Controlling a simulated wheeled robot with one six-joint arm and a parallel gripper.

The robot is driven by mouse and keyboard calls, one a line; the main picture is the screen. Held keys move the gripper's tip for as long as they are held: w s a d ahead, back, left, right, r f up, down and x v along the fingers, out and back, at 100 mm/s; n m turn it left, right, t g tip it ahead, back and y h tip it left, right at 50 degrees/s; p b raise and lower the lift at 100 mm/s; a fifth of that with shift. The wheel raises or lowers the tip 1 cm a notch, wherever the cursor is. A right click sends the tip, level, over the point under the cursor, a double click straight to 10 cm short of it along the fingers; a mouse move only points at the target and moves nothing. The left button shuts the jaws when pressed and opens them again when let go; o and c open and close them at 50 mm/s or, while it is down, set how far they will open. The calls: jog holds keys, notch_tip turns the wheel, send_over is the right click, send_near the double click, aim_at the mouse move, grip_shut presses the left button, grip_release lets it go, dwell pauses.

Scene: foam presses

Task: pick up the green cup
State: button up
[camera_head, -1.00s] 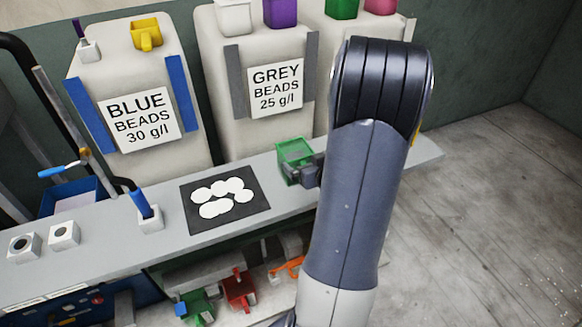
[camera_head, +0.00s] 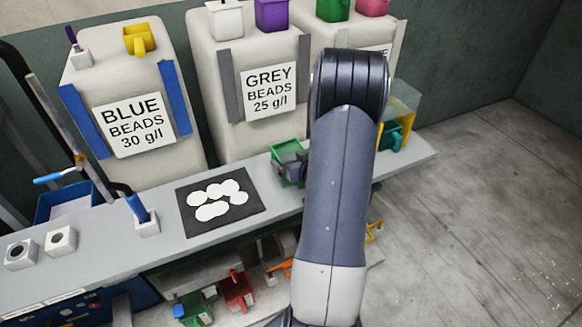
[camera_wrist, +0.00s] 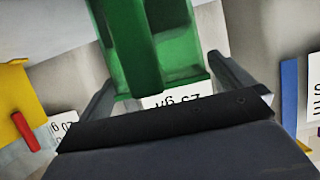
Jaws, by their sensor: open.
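A green cup (camera_head: 280,169) stands on the grey bench top, right of the black mat. My gripper (camera_head: 291,160) is at this cup and overlaps it in the head view, hiding part of it. In the wrist view the green cup (camera_wrist: 130,45) fills the upper middle, with my gripper's (camera_wrist: 166,85) two fingers apart on either side of it. I cannot tell whether either finger touches it. Another green cup (camera_head: 333,9) stands on top of the bag at the back right.
The black mat (camera_head: 190,229) with white discs lies left of the cup. A teal cup (camera_head: 389,136) by a yellow frame (camera_head: 407,130) stands to the right, beyond my arm. The grey beads bag (camera_head: 212,100) rises behind. Red and orange items lie on the lower shelf.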

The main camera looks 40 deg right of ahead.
jog(key=shift+c, duration=0.4)
jog(key=c, duration=1.1)
notch_tip(320, 180, up, 10)
jog(key=shift+p, duration=0.35)
